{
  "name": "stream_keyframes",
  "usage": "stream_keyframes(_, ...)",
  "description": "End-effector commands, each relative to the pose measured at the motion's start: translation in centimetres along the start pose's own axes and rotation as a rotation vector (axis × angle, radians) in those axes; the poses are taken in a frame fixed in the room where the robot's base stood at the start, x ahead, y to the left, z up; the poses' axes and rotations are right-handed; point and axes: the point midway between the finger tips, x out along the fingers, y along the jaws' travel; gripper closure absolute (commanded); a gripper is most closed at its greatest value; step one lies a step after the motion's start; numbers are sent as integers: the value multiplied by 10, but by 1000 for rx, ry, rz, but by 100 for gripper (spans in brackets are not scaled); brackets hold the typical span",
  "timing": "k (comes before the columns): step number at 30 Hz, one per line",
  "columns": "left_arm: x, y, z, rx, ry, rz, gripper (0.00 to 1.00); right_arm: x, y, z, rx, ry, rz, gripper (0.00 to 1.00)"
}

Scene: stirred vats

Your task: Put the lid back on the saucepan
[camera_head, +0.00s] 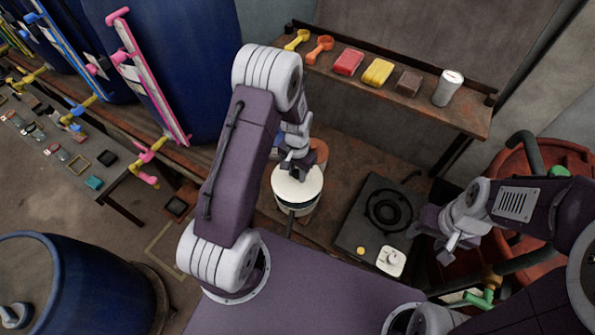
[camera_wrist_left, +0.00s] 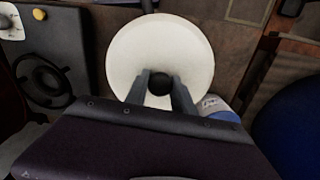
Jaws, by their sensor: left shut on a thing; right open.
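A round white lid (camera_head: 297,187) with a dark knob (camera_wrist_left: 160,84) lies below my left gripper (camera_head: 296,166). The left fingers are shut on the knob, one on each side, and the gripper also shows in the left wrist view (camera_wrist_left: 159,92). Directly beneath the lid is the pale saucepan (camera_head: 301,209), mostly hidden by it. A dark handle (camera_wrist_left: 148,5) juts out past the lid's edge in the wrist view. I cannot tell whether the lid rests on the rim or hangs just above it. My right gripper (camera_head: 445,240) is open and empty, right of the hotplate.
A black hotplate (camera_head: 365,230) with a ring burner stands right of the saucepan. An orange-brown pot (camera_head: 318,152) is behind the lid. A shelf (camera_head: 420,112) at the back holds scoops, coloured blocks and a white can (camera_head: 448,88). A red vat (camera_head: 545,165) stands at the right.

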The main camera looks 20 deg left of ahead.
Motion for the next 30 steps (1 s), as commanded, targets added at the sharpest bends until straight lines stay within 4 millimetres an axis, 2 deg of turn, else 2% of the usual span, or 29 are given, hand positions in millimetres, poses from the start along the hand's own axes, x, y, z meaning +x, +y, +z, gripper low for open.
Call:
stream_keyframes(1,11,0,0,0,0,0,100,10,0,1,0,0,0,48)
stream_keyframes(6,32,0,0,0,0,0,100,29,1,3,0,0,0,48)
stream_keyframes(12,47,0,0,0,0,0,100,38,1,4,0,0,0,48)
stream_keyframes(30,47,0,0,0,0,0,100,37,1,4,0,0,0,48)
